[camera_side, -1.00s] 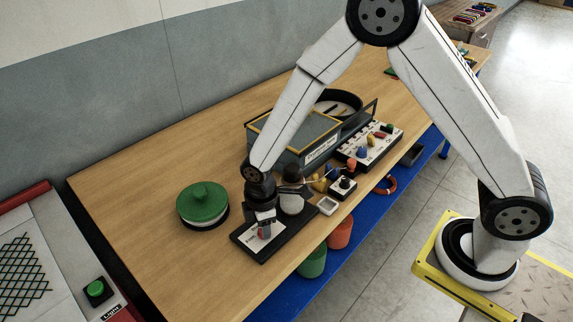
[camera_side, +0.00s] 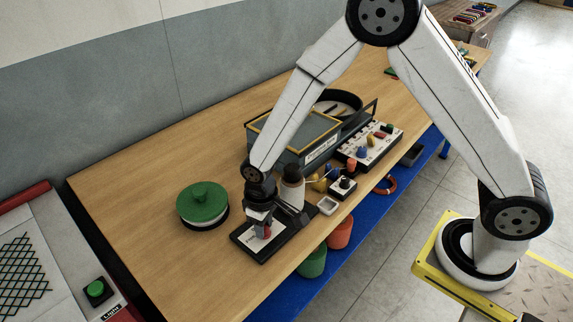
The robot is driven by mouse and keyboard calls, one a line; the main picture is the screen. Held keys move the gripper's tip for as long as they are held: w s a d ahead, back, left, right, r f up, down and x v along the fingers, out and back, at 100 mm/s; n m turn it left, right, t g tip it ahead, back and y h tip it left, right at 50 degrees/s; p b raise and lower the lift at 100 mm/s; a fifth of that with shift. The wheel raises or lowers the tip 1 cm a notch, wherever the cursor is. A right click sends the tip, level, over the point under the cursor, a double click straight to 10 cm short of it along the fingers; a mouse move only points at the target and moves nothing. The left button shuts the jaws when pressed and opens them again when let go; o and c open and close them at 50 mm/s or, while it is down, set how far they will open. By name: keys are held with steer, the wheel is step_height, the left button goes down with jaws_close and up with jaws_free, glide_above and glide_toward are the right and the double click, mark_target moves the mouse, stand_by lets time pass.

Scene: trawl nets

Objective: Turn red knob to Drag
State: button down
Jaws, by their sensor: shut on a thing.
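The red knob (camera_side: 267,231) stands on a white label plate (camera_side: 249,240) on a black base at the front of the wooden table. My gripper (camera_side: 263,228) points down over the plate and is shut on the knob. Most of the knob is hidden by the fingers. The lettering on the plate is too small to read, so I cannot tell which mark the knob points at.
A green-lidded round container (camera_side: 203,203) stands to the left. A dark glass-topped box (camera_side: 295,138) is behind. A white panel with coloured pegs (camera_side: 370,147) and a small black-knobbed box (camera_side: 343,188) are to the right. The table's left part is clear.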

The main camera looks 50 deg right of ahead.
steer(key=shift+m, duration=0.6)
steer(key=shift+c, duration=1.8)
jaws_free()
steer(key=shift+r, duration=0.15)
steer(key=shift+r, duration=3.8)
